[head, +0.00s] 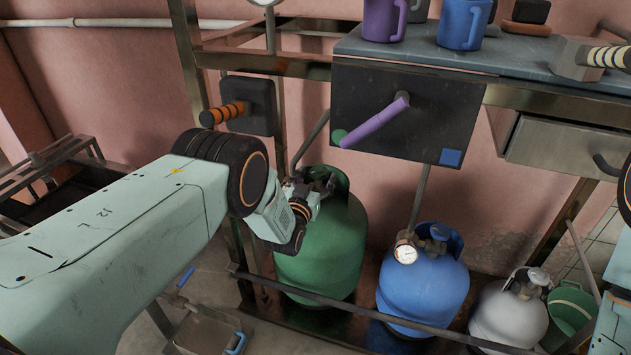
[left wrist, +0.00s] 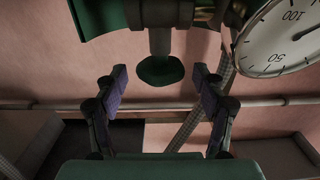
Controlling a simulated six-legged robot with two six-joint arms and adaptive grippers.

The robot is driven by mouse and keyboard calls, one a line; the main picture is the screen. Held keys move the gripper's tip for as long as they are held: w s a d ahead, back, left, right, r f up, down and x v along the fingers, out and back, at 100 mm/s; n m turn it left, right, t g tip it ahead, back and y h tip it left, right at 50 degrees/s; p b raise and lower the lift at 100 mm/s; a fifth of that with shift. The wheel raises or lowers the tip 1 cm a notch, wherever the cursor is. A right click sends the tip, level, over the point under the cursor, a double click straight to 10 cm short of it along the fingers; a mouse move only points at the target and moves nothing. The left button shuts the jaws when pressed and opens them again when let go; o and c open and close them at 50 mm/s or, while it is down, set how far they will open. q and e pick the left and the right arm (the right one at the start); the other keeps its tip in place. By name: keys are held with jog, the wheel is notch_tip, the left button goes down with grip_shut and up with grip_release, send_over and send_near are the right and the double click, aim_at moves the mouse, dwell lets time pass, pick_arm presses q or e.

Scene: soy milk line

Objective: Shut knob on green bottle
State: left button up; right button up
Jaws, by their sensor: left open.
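The green bottle (head: 322,250) stands upright on the floor, with its green collar partly behind my left gripper (head: 311,190). In the left wrist view the round dark-green knob (left wrist: 160,71) hangs on a grey stem in the middle. My left gripper (left wrist: 160,80) is open there, with one fingertip on each side of the knob and a visible gap on both sides. I cannot tell how far in depth the fingertips are from the knob. My right gripper is not in view.
A dial gauge (left wrist: 280,38) sits close to the right finger in the left wrist view. A blue bottle (head: 424,290) and a white bottle (head: 508,318) stand to the right. A rail (head: 350,306) runs in front. Above is a dark box with a purple lever (head: 376,124).

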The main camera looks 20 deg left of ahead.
pick_arm(q)
jog(key=shift+w, duration=0.5)
jog(key=shift+r, duration=0.1)
jog(key=shift+c, duration=0.7)
jog(key=c, duration=1)
jog(key=shift+o, duration=0.2)
